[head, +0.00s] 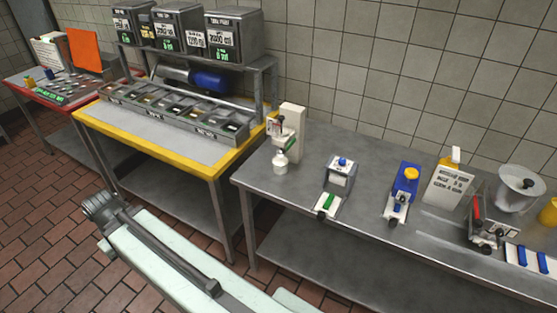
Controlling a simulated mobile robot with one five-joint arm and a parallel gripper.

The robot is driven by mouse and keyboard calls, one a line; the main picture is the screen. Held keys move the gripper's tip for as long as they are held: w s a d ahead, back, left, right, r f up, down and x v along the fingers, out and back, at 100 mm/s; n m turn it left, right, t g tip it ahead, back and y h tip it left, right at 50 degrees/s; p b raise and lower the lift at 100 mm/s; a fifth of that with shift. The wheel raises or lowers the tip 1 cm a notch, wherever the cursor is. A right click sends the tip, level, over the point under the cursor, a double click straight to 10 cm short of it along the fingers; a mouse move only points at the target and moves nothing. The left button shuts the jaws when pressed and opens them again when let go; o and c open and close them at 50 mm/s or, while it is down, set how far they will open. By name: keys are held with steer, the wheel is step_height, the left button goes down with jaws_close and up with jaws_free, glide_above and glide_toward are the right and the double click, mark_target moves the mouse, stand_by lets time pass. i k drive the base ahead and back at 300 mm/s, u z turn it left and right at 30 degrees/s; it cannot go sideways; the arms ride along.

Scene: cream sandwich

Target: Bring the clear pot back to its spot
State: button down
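A pale, see-through-looking bowl-shaped vessel (520,190) stands at the back right of the steel counter, partly behind a grey device with a red part. It may be the clear pot, but I cannot tell for sure. A small whitish bottle-shaped vessel (281,164) stands at the left end of the counter, below the nozzle of a white dispenser (292,130). My pale arm with a dark bar crosses the lower left. I see no gripper fingers, and nothing held shows.
The steel counter (260,181) also bears a white device with a green part (328,202), a blue one with a yellow top (405,184) and a labelled white container (447,183). A yellow-edged table (160,138) with bins stands left. Brick floor is open at lower left.

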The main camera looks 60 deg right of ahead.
mark_target(280, 168)
steer(key=u, duration=0.15)
steer(key=i, duration=0.95)
steer(key=z, duration=0.1)
